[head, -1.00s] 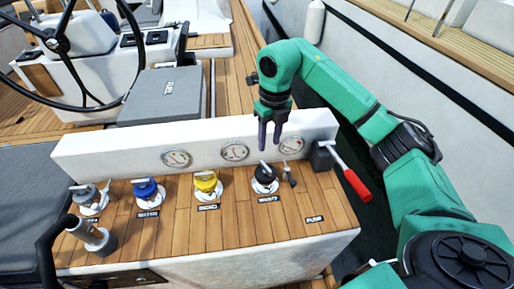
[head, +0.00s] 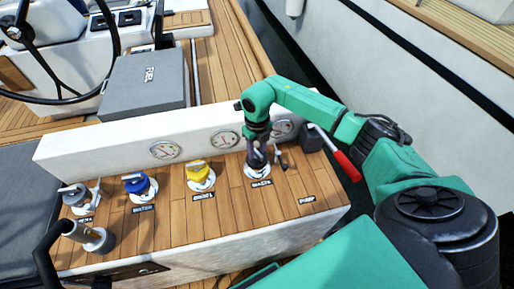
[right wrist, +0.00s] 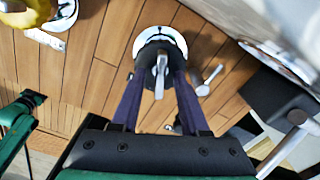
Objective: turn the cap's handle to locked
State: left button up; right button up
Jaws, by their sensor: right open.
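The black cap (head: 257,168) with a silver handle sits on a white round flange at the label that seems to read WASTE, on the wooden console top (head: 225,215). In the right wrist view the cap (right wrist: 148,56) is upper middle, its silver handle (right wrist: 160,76) pointing toward my gripper. My right gripper (head: 256,158) is open and down over this cap. In the right wrist view its two dark purple fingers (right wrist: 158,80) stand on either side of the cap and handle. I cannot tell whether they touch it. My left gripper is not in view.
Yellow (head: 200,172), blue (head: 137,184) and grey (head: 75,196) caps stand in a row to the left. A small silver lever (head: 281,160) and a red-handled tool (head: 345,165) are close on the right. A white wall with gauges (head: 165,149) rises behind.

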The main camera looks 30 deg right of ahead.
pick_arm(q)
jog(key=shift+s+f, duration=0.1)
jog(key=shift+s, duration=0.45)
pick_arm(e)
grip_shut()
jog(key=shift+w+m, duration=0.1)
jog(key=shift+m, duration=0.3)
jog(key=m, duration=1.3)
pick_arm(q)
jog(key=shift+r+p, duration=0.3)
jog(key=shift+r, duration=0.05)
pick_arm(e)
jog(key=m, duration=0.4)
